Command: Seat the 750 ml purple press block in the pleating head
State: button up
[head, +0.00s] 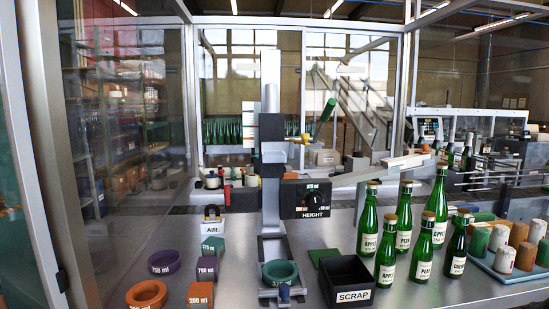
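A purple block marked 750 ml (207,269) stands on the bench left of the press, between a green block and an orange block. A low purple ring, also marked 750 ml (163,262), lies to its left. The press column (271,100) rises at the middle, with a dark head assembly (272,153) partway up. I cannot tell whether anything is seated in that head. A green ring marked 375 (280,271) sits on the press base below. The height dial (314,199) is to the right of the column. My gripper is not in view.
The green block (212,247), orange 200 ml block (200,295) and orange ring (147,294) crowd the purple pieces. A black scrap bin (353,297) and several green bottles (388,248) stand right of the press. A green lever handle (323,118) slants up beside the column.

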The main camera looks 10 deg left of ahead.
aim_at(271, 152)
jog(key=u, duration=0.25)
jog(key=k, duration=0.45)
jog(key=u, duration=1.35)
jog(key=i, duration=1.55)
jog(key=z, duration=0.05)
